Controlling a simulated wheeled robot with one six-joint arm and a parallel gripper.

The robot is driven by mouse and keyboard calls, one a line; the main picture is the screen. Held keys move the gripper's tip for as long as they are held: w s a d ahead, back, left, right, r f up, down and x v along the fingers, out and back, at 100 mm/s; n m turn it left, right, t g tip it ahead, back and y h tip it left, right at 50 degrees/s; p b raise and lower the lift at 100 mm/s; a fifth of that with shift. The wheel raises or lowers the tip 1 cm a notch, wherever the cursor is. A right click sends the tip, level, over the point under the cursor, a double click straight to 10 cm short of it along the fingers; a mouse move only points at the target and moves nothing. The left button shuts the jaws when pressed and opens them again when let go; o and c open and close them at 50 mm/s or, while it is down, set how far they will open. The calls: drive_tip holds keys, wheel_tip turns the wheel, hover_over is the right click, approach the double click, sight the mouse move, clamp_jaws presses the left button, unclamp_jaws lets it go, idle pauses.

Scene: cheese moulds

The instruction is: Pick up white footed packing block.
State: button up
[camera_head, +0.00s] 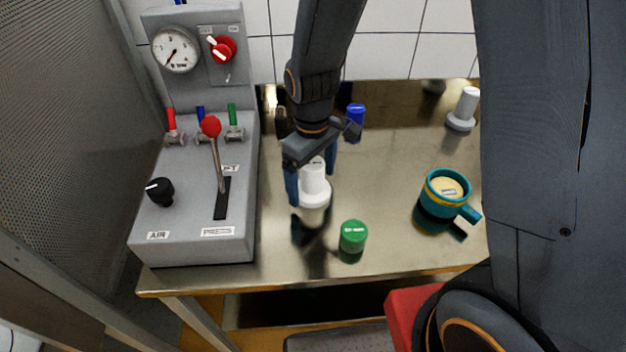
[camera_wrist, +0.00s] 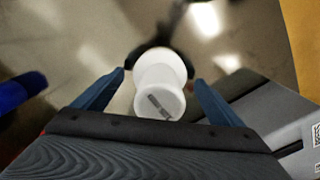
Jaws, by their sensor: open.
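A white footed packing block (camera_head: 314,196), a narrow stem on a wider round foot, is upright over the steel table near its middle. In the wrist view the block (camera_wrist: 160,90) shows from above, with a small dark label on its top. My gripper (camera_head: 312,186) is above the block with its blue fingers apart, one on each side of it. In the wrist view a gap shows between the fingers and the block. A second white footed block (camera_head: 465,108) stands at the back right of the table.
A green cylinder (camera_head: 353,236) stands in front, right of the near block. A blue cylinder (camera_head: 355,115) stands behind my gripper. A teal mould with a handle (camera_head: 433,205) stands to the right. The grey press console (camera_head: 195,225) bounds the left side.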

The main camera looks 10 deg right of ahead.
drive_tip(key=shift+f, duration=0.7)
drive_tip(key=c, duration=1.4)
drive_tip(key=shift+r, duration=0.15)
